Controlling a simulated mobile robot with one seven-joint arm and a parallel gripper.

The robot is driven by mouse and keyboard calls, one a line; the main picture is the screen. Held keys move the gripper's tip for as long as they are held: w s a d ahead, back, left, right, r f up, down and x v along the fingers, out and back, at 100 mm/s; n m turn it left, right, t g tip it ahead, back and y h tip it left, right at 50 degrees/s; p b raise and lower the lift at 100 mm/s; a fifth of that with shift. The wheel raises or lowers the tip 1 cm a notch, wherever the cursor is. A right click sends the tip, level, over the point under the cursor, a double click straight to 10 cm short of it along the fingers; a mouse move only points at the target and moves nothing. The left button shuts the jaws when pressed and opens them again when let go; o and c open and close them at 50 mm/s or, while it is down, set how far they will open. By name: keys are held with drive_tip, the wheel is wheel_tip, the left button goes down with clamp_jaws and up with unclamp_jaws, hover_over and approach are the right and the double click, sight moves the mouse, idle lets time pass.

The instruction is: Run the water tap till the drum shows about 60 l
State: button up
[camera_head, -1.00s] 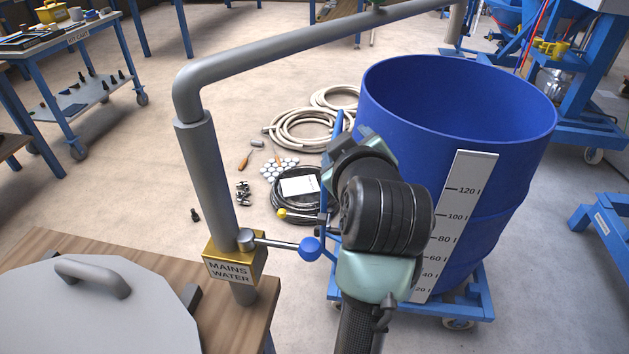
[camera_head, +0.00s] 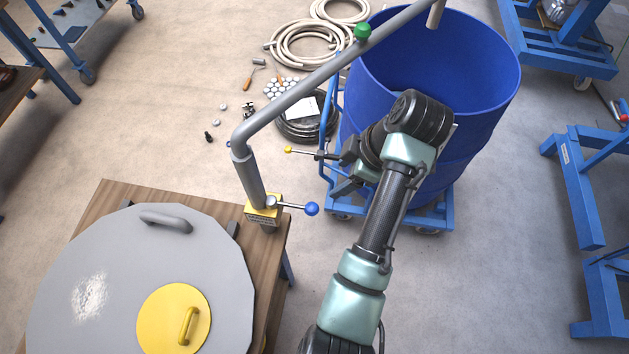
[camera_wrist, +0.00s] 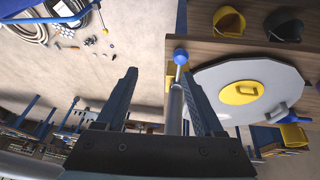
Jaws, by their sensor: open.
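The blue drum (camera_head: 480,110) stands on a blue trolley. Its white scale is almost wholly hidden behind my arm, and no water can be made out inside. The grey water pipe (camera_head: 300,92) reaches over the drum, with its outlet (camera_head: 437,14) above the opening. The mains water tap (camera_head: 262,212) is a yellow block with a lever pointing right, ending in a blue ball (camera_head: 312,208). My gripper (camera_head: 338,168) is open and empty, beside the drum and behind and right of the ball. In the wrist view the ball (camera_wrist: 180,56) appears by the right fingertip of my gripper (camera_wrist: 156,72).
A wooden table (camera_head: 110,200) holds a large grey lid (camera_head: 90,255) with a yellow cover (camera_head: 160,325). A yellow-knobbed lever (camera_head: 288,150) sticks out left of the trolley near my gripper. Hoses (camera_head: 300,45) lie on the floor behind. A green ball (camera_head: 362,32) sits on the pipe.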

wheel_tip(320, 180, up, 2)
drive_tip(key=s+g+p, duration=0.1)
drive_tip(key=s+p, duration=0.1)
drive_tip(key=n+b, duration=0.1)
drive_tip(key=b, duration=0.4)
approach(313, 206)
drive_tip(key=f, duration=0.2)
drive_tip(key=shift+y, duration=0.4)
drive_tip(key=p+x, duration=0.1)
drive_tip(key=x, duration=0.6)
drive_tip(key=shift+w+a+f, duration=0.1)
drive_tip(key=shift+f, duration=0.1)
clamp_jaws()
idle(0.3)
